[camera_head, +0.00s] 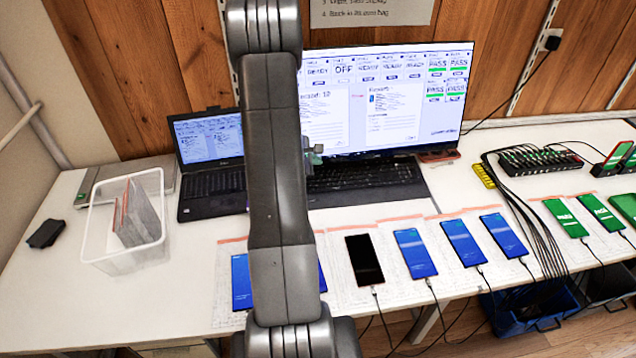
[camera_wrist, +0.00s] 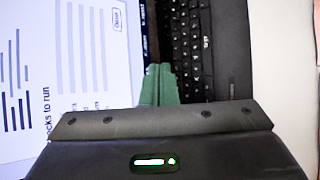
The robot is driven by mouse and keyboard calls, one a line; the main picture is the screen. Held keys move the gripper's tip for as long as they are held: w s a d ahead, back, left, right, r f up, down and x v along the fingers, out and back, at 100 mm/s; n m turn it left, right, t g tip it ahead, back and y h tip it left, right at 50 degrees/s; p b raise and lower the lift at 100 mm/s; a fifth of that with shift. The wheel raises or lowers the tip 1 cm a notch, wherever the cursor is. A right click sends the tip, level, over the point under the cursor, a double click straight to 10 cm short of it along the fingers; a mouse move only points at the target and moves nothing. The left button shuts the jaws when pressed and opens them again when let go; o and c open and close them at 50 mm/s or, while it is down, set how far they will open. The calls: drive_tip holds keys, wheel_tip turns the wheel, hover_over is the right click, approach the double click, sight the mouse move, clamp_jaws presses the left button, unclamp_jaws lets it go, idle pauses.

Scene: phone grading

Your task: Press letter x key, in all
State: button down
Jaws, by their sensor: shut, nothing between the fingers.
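A dark keyboard (camera_head: 365,177) lies in front of the large lit monitor (camera_head: 385,100). A black laptop (camera_head: 212,187) with its own keyboard stands open to its left, partly behind my arm. My gripper (camera_head: 318,149) shows small beside my arm, in front of the monitor's lower part. In the wrist view my gripper's greenish fingers (camera_wrist: 163,78) are together and empty, at the border between a lit screen (camera_wrist: 65,70) and dark keys (camera_wrist: 188,45). I cannot make out the x key. Contact with any key cannot be told.
A clear bin (camera_head: 125,250) with grey and red items stands at the left. Several phones, such as a dark one (camera_head: 364,260) and a blue one (camera_head: 414,252), lie along the front on cables. A black hub (camera_head: 540,160) with cables sits at the right.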

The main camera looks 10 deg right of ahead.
drive_tip(key=shift+f, duration=0.15)
drive_tip(key=f+b, duration=0.1)
drive_tip(key=f, duration=0.4)
drive_tip(key=w+f+b, duration=0.1)
drive_tip(key=f, duration=0.1)
drive_tip(key=shift+f+b, duration=0.15)
drive_tip(key=shift+b, duration=0.15)
drive_tip(key=shift+f+b, duration=0.6)
drive_tip(key=shift+b, duration=0.3)
drive_tip(key=shift+w+f+b, duration=0.1)
drive_tip(key=shift+f+b, duration=0.7)
drive_tip(key=shift+b, duration=0.8)
idle(1.5)
drive_tip(key=shift+r, duration=0.8)
drive_tip(key=shift+r, duration=0.15)
drive_tip(key=shift+s+r+p, duration=0.2)
drive_tip(key=shift+r+p, duration=0.3)
drive_tip(key=shift+r, duration=0.7)
drive_tip(key=shift+s+r+p, duration=0.15)
drive_tip(key=shift+r+p, duration=0.3)
drive_tip(key=shift+r, duration=0.7)
